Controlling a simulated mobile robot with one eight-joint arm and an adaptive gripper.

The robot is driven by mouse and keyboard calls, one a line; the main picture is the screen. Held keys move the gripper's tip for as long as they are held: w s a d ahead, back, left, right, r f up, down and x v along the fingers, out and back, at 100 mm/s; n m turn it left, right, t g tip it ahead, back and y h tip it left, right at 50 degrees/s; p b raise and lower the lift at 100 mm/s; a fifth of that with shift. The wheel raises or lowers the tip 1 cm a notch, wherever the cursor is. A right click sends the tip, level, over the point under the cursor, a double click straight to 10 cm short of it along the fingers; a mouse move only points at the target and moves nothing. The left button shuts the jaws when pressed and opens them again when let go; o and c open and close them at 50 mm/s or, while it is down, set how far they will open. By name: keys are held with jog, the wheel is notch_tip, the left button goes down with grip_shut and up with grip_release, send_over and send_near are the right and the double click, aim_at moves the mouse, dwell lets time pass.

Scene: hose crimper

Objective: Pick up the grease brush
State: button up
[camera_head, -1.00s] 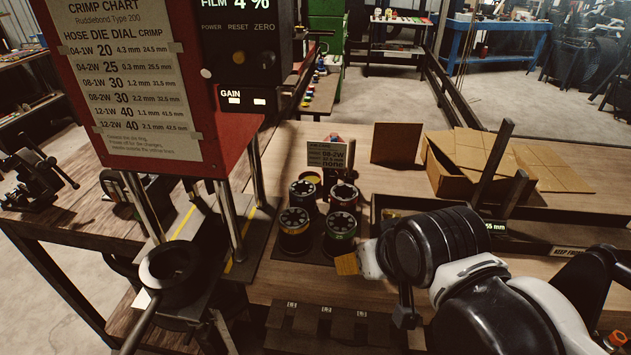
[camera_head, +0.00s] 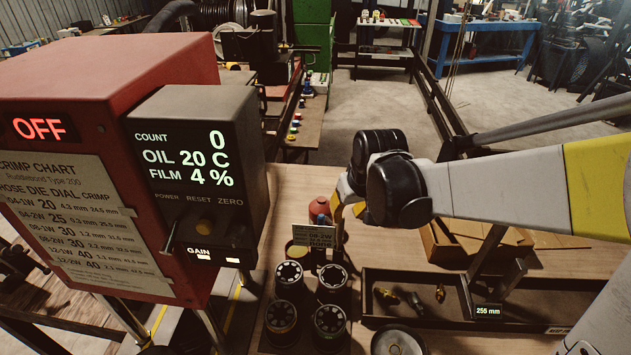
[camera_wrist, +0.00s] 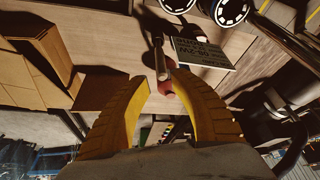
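My gripper (camera_head: 341,208) is behind the die stacks in the head view, its yellow fingers pointing down beside a red rounded object (camera_head: 319,207). In the wrist view my gripper (camera_wrist: 160,80) is open, with a clear gap between the fingers. A slim, greyish upright piece (camera_wrist: 160,58) with a red part (camera_wrist: 168,88) shows in line with that gap. It may be the grease brush, but I cannot tell for sure. It looks apart from the left finger; its clearance from the right finger is unclear.
A small sign card (camera_head: 314,237) stands right in front of the red object, and also shows in the wrist view (camera_wrist: 203,53). Several black-topped dies (camera_head: 289,274) stand nearby. The red crimper (camera_head: 110,75) is left. A dark tray (camera_head: 376,308) and cardboard box (camera_head: 440,243) are right.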

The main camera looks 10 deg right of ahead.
jog(key=b, duration=0.1)
send_over(339, 240)
jog(key=w, duration=0.1)
jog(key=f, duration=0.6)
jog(key=shift+d, duration=0.2)
jog(key=shift+s, duration=0.1)
grip_shut()
